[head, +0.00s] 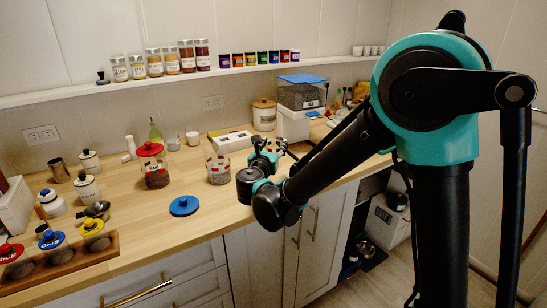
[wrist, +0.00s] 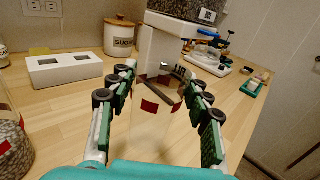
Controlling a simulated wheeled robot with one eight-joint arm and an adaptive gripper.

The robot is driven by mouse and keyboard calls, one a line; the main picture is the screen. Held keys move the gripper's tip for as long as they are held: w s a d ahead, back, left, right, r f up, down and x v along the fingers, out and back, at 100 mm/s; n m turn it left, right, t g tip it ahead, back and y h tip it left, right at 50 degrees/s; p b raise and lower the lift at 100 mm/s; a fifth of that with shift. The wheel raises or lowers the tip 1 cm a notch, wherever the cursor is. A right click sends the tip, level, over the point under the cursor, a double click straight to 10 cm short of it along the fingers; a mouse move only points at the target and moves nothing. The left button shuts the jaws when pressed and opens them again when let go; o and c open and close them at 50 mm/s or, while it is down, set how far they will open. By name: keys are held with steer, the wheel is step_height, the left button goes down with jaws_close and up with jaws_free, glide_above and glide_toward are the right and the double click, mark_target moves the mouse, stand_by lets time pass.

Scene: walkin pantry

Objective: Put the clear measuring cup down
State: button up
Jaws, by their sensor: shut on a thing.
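The clear measuring cup (wrist: 158,118) stands between my fingers in the wrist view. It is see-through with red marks on its wall. My gripper (wrist: 160,82) is shut on it, with green-padded fingers on both sides. In the head view my gripper (head: 266,160) is over the wooden counter near its front edge; the cup is hard to make out there behind the arm. I cannot tell whether the cup's base touches the counter (wrist: 75,115).
A white dispenser (wrist: 158,45) stands just beyond the cup. A sugar canister (wrist: 120,36) and a white slotted box (wrist: 65,69) are behind to the left. A filled jar (head: 218,168) and a blue lid (head: 184,206) are left of my gripper.

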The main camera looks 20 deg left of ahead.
steer(key=shift+f, duration=2.3)
steer(key=shift+f, duration=0.1)
steer(key=o, duration=1.4)
